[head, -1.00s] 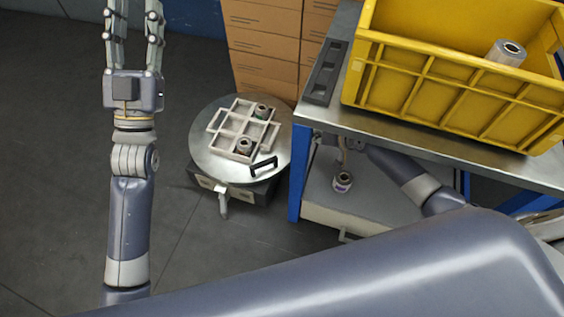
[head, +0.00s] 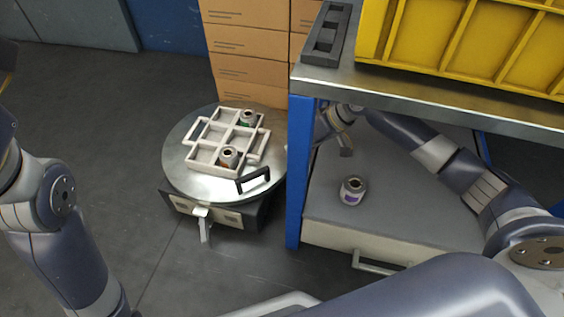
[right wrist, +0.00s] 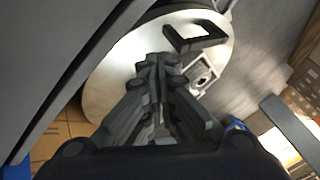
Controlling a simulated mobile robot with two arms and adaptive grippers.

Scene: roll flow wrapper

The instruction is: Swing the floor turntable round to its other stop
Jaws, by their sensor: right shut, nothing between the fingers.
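The floor turntable (head: 185,178) is a round steel disc on a dark base, left of the bench. A black handle (head: 253,181) stands on its front right, and a pale lever (head: 204,222) hangs at its front. A pale compartment tray (head: 203,132) on the disc holds two rolls. In the right wrist view, the disc (right wrist: 105,85) and handle (right wrist: 195,38) lie beyond my right gripper (right wrist: 158,62), which is shut and empty. In the head view this gripper is under the bench top, partly hidden. My left gripper is out of view; its arm shows at left.
A blue bench leg (head: 300,175) stands just right of the turntable. A roll (head: 352,190) stands on the lower shelf (head: 400,220). Cardboard boxes (head: 250,60) are stacked behind. A yellow crate (head: 470,40) sits on the bench top. Floor left of the turntable is clear.

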